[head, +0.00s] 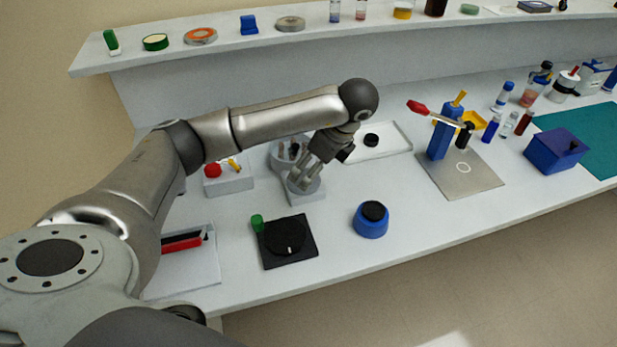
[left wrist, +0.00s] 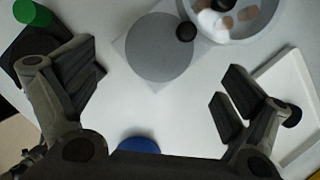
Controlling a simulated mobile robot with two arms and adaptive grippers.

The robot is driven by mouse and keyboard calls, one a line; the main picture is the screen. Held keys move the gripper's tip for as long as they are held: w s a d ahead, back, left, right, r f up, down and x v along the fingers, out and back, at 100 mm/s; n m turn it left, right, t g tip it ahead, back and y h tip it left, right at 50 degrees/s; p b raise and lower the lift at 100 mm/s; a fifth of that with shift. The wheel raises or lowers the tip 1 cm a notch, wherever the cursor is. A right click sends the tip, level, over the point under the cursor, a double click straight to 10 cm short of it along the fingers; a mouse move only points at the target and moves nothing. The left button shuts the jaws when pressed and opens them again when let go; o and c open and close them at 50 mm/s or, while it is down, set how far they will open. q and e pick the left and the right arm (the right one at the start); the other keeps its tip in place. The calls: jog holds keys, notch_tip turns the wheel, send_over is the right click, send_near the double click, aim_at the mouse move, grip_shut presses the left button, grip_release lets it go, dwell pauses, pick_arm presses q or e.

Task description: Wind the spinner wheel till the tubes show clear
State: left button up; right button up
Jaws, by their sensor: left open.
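The spinner is a pale grey unit on the bench. Its flat grey wheel (left wrist: 158,47) has a small black knob (left wrist: 186,31) at its rim and shows in the left wrist view. Beside the wheel, a round grey bowl (left wrist: 285,22) holds tubes with brownish and white parts, cut off by the frame's top edge. In the head view the wheel (head: 303,192) is partly covered by my left gripper (head: 303,178). That gripper is open and empty above the wheel. In the left wrist view its fingers (left wrist: 160,88) are wide apart, with the knob between and beyond them. My right gripper is not in view.
A black square plate with a dial (head: 287,237) and green knob (head: 257,223) lies in front. A blue black-topped pot (head: 371,220) stands to the right. A white tray (head: 395,151) is behind, and a box with a red button (head: 230,184) is left. Bench around the pot is clear.

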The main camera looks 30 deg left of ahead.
pick_arm(q)
jog(key=x, duration=0.5)
jog(key=shift+d, duration=0.1)
jog(key=c, duration=1.2)
jog(key=shift+s, duration=0.1)
